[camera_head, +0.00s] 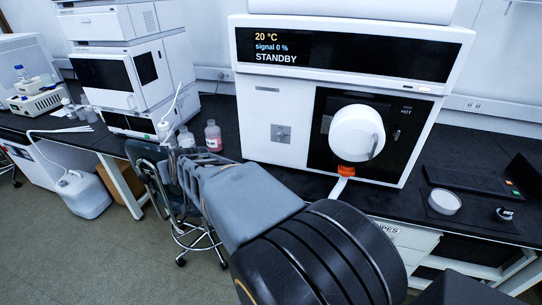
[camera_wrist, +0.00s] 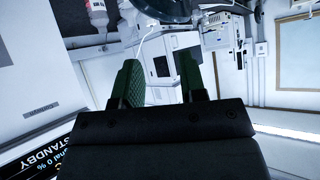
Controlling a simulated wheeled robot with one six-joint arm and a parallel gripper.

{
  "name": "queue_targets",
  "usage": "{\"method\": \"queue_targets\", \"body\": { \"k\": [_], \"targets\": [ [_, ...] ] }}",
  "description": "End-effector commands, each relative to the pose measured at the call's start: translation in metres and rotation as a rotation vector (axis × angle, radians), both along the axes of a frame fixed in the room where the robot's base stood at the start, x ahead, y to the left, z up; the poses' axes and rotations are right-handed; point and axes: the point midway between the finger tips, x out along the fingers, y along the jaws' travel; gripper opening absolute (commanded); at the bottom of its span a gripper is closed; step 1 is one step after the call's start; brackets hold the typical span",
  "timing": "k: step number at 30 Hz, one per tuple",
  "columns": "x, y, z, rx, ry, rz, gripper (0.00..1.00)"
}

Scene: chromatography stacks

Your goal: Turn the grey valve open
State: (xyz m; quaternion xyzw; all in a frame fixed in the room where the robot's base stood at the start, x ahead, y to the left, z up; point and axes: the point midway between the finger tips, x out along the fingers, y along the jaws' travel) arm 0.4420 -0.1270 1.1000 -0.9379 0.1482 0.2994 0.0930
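The grey valve (camera_head: 281,133) is a small square plate with a handle on the white front panel of the instrument (camera_head: 262,112), left of its dark section. The exact angle of the handle is too small to tell. My gripper (camera_head: 180,160) is left of the instrument and lower than the valve in the head view, apart from it. In the wrist view its two green-padded fingers (camera_wrist: 163,75) stand apart with nothing between them. The valve does not show in the wrist view.
The instrument's display reads STANDBY. Bottles (camera_head: 213,136) stand on the dark bench beside the instrument. A stool (camera_head: 187,215) stands below my gripper.

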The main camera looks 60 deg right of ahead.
Motion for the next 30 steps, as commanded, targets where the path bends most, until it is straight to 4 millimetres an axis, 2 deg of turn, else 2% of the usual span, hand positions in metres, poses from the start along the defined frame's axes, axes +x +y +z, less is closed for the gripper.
{"method": "queue_targets", "body": {
  "k": [1, 3, 5, 6, 9, 12, 15, 20, 30],
  "targets": [
    [0.012, -0.04, -0.041, -0.029, -0.067, -0.098, 0.38],
    [0.021, -0.093, -0.06, -0.089, -0.163, -0.229, 0.38],
    [0.021, -0.136, -0.075, -0.147, -0.233, -0.338, 0.38],
    [0.016, -0.165, -0.085, -0.191, -0.27, -0.413, 0.38],
    [-0.002, -0.225, -0.109, -0.296, -0.335, -0.585, 0.38],
    [-0.026, -0.27, -0.127, -0.39, -0.371, -0.725, 0.38],
    [-0.047, -0.298, -0.139, -0.462, -0.386, -0.825, 0.38],
    [-0.064, -0.324, -0.146, -0.524, -0.393, -0.907, 0.38],
    [-0.051, -0.381, -0.146, -0.535, -0.394, -0.92, 0.38]
  ]
}}
